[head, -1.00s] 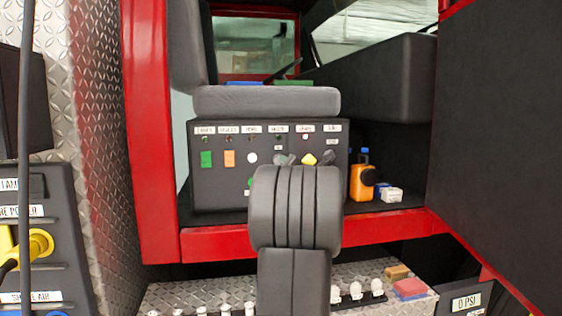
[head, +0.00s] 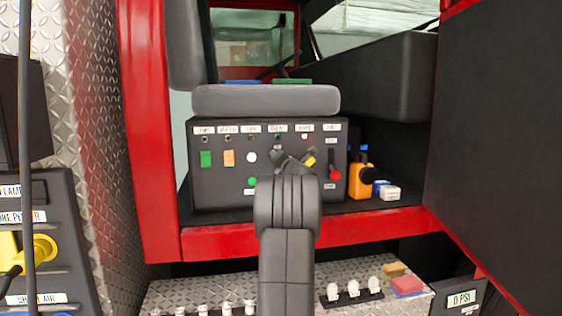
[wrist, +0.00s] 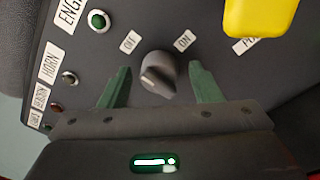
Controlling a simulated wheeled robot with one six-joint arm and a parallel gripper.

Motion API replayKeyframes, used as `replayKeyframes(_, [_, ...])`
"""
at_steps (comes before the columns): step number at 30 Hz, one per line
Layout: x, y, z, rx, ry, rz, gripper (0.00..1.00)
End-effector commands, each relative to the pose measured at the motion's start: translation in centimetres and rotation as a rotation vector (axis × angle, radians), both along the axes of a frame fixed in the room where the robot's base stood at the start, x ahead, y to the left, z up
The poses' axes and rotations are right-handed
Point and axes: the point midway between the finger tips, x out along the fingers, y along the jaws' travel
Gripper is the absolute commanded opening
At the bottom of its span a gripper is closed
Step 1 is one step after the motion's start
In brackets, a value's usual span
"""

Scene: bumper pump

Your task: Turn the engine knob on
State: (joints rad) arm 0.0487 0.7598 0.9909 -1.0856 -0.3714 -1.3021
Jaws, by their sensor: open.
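The engine knob (wrist: 158,74) is a small dark grey rotary knob on the black control panel (head: 215,190). In the wrist view, OFF and ON labels stand at its upper left and upper right. An ENG label (wrist: 72,14) and a green light (wrist: 98,20) are at upper left. My gripper (wrist: 160,70) is open, with one green finger on each side of the knob and gaps showing between. I cannot tell which label the knob points to. In the head view my gripper and arm hide the knob.
A yellow part (wrist: 258,14) is close to the right finger. A red knob (head: 335,174) is on the panel's right side.

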Motion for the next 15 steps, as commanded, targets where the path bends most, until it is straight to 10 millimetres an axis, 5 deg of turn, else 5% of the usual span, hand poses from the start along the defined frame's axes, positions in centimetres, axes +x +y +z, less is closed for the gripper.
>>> replayKeyframes(3, [-0.02,-0.01,0.00,0.000,0.000,0.000,0.54])
replayKeyframes(9, [-0.02,-0.02,-0.01,0.000,0.000,0.000,0.15])
replayKeyframes(15, [-0.02,-0.03,-0.05,0.007,0.002,0.000,0.14])
